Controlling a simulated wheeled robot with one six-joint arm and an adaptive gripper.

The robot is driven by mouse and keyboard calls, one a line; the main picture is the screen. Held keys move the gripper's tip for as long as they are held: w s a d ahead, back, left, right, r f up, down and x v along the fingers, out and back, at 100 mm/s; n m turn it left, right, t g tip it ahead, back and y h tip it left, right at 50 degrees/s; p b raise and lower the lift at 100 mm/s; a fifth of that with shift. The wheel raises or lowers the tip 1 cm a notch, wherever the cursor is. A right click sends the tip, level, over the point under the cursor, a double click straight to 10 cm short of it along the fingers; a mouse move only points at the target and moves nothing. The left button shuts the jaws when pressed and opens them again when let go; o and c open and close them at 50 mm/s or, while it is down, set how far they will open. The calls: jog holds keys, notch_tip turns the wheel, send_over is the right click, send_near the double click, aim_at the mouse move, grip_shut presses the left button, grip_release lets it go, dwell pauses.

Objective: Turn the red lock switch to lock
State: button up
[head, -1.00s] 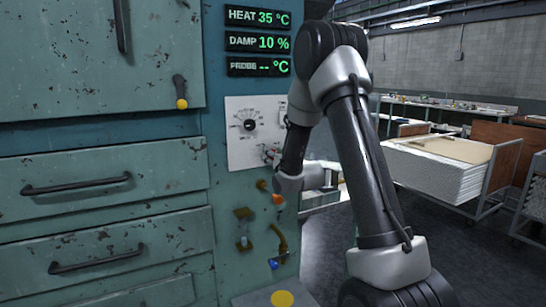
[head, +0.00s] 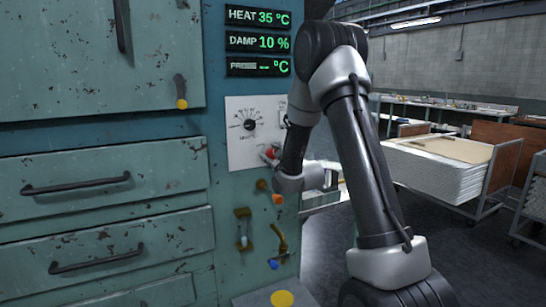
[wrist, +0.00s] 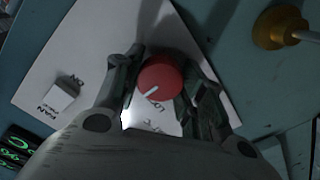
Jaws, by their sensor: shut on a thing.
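The red lock switch (wrist: 160,78) is a round red knob with a white pointer line on the white control plate (wrist: 75,45). In the wrist view its pointer aims down and to the left. My gripper (wrist: 158,85) has one finger on each side of the knob and is shut on it. Lettering on the plate below the knob is partly hidden and hard to read. In the head view the red knob (head: 271,153) shows at the plate's lower right, partly behind my gripper (head: 268,158).
A black dial (head: 250,124) is on the same plate. An orange-tipped lever (head: 277,198), a blue-tipped lever (head: 273,264) and a brass fitting (head: 243,228) sit below. Digital displays (head: 258,42) are above. Drawers with handles (head: 75,184) fill the left.

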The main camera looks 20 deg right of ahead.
jog(key=n, duration=0.4)
jog(key=shift+n, duration=0.3)
jog(key=shift+f+n, duration=0.1)
jog(key=shift+n, duration=1.8)
jog(key=o, duration=1)
jog(key=s, duration=1.2)
jog(key=shift+d, duration=0.2)
